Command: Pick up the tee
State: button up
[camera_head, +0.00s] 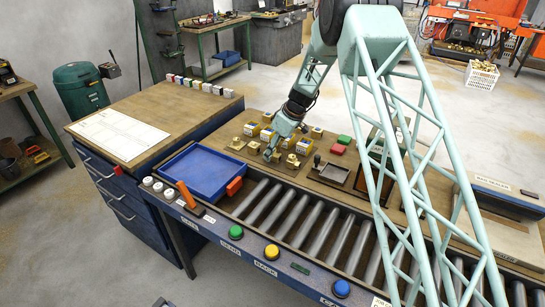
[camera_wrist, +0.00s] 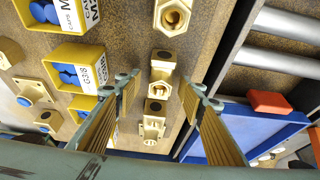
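Several brass fittings stand in a row on the brown work board. In the wrist view, one brass fitting (camera_wrist: 155,118), a block with a dark round hole on top, lies between my fingers as seen from the camera. Another holed fitting (camera_wrist: 162,66) lies just beyond the fingertips, and a hex-ended fitting (camera_wrist: 173,16) is at the top edge. I cannot tell for certain which is the tee. My gripper (camera_wrist: 160,92) is open, with nothing visibly held. In the head view, my gripper (camera_head: 271,152) is low over the fitting row, partly hiding it; contact cannot be told.
Yellow bins with blue caps (camera_wrist: 80,65) stand close left of the fingers. A blue tray (camera_head: 205,172) with an orange block (camera_head: 234,186) and a roller conveyor (camera_head: 310,220) lie nearby. A dark fixture (camera_head: 333,173) and red block (camera_head: 338,149) are right of my gripper.

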dwell(0.3)
jog(key=c, duration=1.2)
jog(key=shift+r, duration=0.15)
jog(key=shift+r+p, duration=0.6)
jog(key=shift+r, duration=4.3)
